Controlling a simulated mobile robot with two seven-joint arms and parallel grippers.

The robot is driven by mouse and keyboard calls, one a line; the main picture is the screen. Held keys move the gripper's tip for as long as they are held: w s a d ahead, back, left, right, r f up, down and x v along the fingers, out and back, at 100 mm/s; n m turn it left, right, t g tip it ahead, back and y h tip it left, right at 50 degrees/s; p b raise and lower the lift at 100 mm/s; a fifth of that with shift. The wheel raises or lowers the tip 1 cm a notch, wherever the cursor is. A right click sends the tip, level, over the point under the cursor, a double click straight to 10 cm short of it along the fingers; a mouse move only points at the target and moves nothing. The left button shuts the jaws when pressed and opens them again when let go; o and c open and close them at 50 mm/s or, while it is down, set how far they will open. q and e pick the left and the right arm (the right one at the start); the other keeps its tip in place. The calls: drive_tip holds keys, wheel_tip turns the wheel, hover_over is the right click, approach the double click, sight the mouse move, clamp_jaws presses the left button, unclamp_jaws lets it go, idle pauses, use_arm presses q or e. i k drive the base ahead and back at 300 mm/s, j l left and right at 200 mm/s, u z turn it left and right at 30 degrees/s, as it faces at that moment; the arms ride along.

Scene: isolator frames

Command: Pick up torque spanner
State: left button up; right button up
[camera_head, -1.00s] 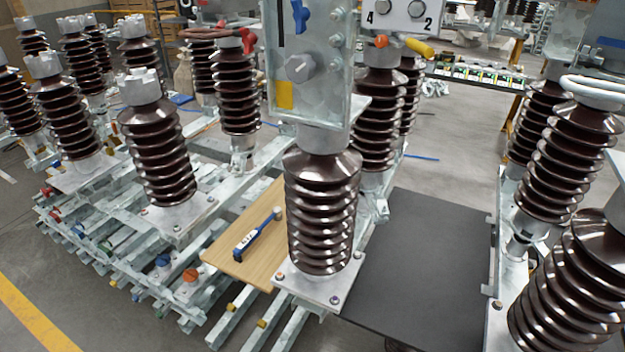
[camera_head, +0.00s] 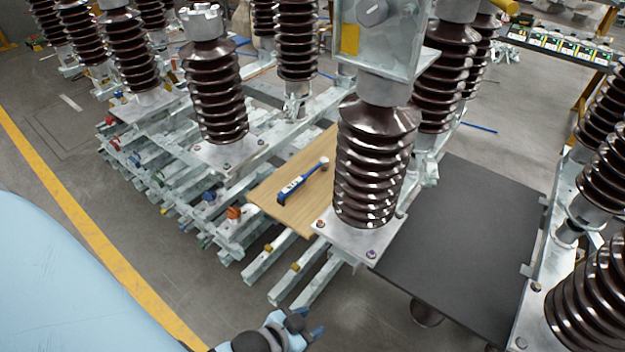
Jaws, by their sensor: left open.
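The torque spanner (camera_head: 300,184) has a blue handle with a white label and a pale round head at its upper right end. It lies on a light wooden board (camera_head: 318,207), to the left of a brown ribbed insulator (camera_head: 373,165). My left gripper (camera_head: 307,328) shows at the bottom edge, partly cut off, below the board and well apart from the spanner. It is open, and I see nothing held in it. My right gripper is not in view.
The insulator's metal base plate (camera_head: 352,240) stands beside the board. Galvanised steel rails (camera_head: 285,262) stick out below it. A dark flat panel (camera_head: 455,255) lies to the right. More insulators (camera_head: 215,95) stand behind and left.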

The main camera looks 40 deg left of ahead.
sight(323, 163)
drive_tip(key=u, duration=1)
drive_tip(key=i+j+z, duration=0.1)
drive_tip(key=j+z, duration=0.7)
drive_tip(key=i, duration=0.05)
